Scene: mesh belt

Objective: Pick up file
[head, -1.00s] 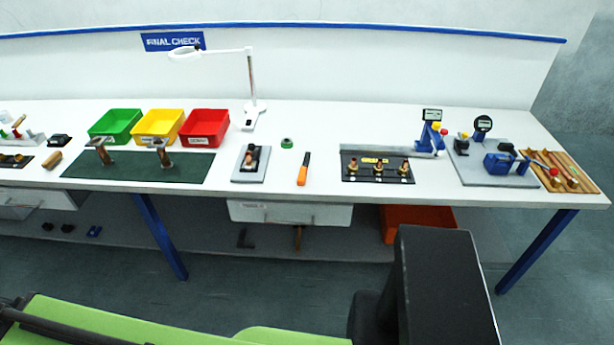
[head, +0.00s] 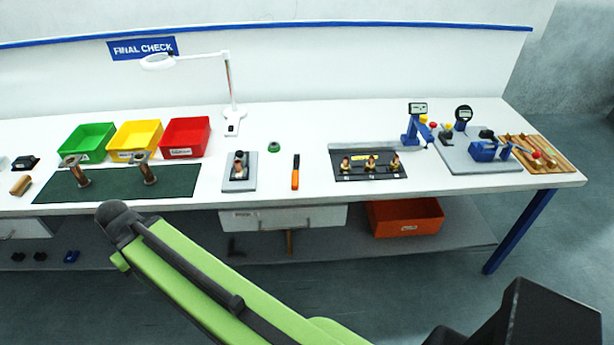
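The file (head: 295,178) appears to be the slim tool with an orange handle and a dark upper end. It lies flat on the white bench (head: 314,212) in the head view, near the front edge, with its orange handle toward me. It is apart from the things beside it and nothing covers it. My green arm crosses the lower part of the view, in front of the bench, with a dark joint at its upper left end. My gripper does not show.
Left of the file is a grey plate (head: 232,185) with a small fixture. A green ring (head: 274,147) lies behind. Right is a black board (head: 350,177) with brass pieces. A lamp (head: 232,115) stands behind, and an orange crate (head: 405,231) sits below.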

